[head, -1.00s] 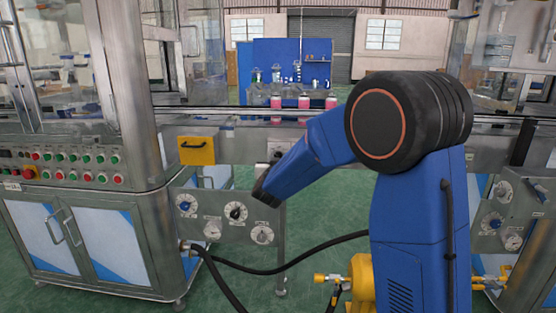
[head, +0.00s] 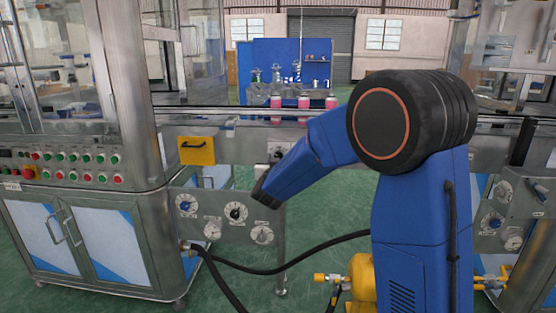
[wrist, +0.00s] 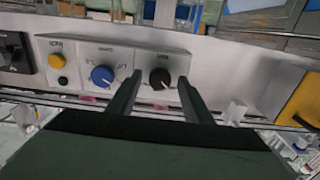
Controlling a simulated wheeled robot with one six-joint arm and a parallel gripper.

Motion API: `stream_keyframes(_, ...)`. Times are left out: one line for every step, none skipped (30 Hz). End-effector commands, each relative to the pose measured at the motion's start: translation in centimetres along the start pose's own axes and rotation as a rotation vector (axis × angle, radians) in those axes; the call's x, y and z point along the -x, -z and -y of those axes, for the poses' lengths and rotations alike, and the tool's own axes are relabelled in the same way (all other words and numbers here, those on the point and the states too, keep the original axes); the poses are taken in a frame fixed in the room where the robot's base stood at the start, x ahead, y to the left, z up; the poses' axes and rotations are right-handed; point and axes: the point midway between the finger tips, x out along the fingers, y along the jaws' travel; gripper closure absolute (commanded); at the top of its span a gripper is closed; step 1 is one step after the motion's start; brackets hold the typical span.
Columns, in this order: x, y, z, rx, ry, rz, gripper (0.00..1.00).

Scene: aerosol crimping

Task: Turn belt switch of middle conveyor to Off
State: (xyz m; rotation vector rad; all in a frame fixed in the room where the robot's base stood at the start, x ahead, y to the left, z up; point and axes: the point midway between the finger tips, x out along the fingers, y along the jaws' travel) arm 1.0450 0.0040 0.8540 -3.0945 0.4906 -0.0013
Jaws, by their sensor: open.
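In the wrist view, a pale control box (wrist: 75,50) on the conveyor side carries a yellow button, a blue knob (wrist: 102,76) and a black knob (wrist: 160,78). Its labels are too small to read surely. My gripper (wrist: 159,77) is open and empty. Its two fingertips appear on either side of the black knob, and contact cannot be told. In the head view, the middle conveyor (head: 350,118) runs across behind my blue arm. A small part of the control box (head: 277,150) shows above my arm. My gripper is hidden there.
A yellow handled plate (head: 196,150) sits left of the control box. Below is a dial panel (head: 235,215) with several knobs. A steel cabinet (head: 90,235) is at left; black hoses (head: 300,262) cross the floor.

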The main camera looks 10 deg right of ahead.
Motion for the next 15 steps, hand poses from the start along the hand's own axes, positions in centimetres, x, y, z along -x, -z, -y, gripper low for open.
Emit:
stream_keyframes(0.7,0.1,0.0,0.0,0.001,-0.001,0.54)
stream_keyframes(1.1,0.1,0.1,-0.001,0.001,-0.002,0.54)
stream_keyframes(1.7,0.1,0.1,-0.001,0.002,-0.001,0.54)
stream_keyframes(2.3,0.1,0.1,-0.001,0.002,0.0,0.54)
stream_keyframes(2.8,0.1,0.1,-0.001,0.003,0.0,0.54)
stream_keyframes(3.6,0.1,0.1,-0.001,0.003,-0.001,0.54)
stream_keyframes(4.3,0.1,0.1,-0.001,0.003,-0.001,0.54)
stream_keyframes(4.9,0.1,0.1,-0.001,0.003,-0.001,0.54)
stream_keyframes(5.7,0.1,0.1,-0.001,0.003,0.0,0.54)
stream_keyframes(6.3,0.1,0.1,-0.002,0.003,0.0,0.54)
stream_keyframes(6.9,0.1,0.1,-0.002,0.003,0.0,0.54)
stream_keyframes(7.7,0.1,0.1,-0.001,0.004,-0.001,0.54)
stream_keyframes(8.3,0.0,0.1,-0.001,0.003,0.0,0.54)
stream_keyframes(8.9,0.1,0.1,-0.002,0.003,-0.001,0.54)
stream_keyframes(9.7,0.1,0.1,-0.001,0.003,0.0,0.54)
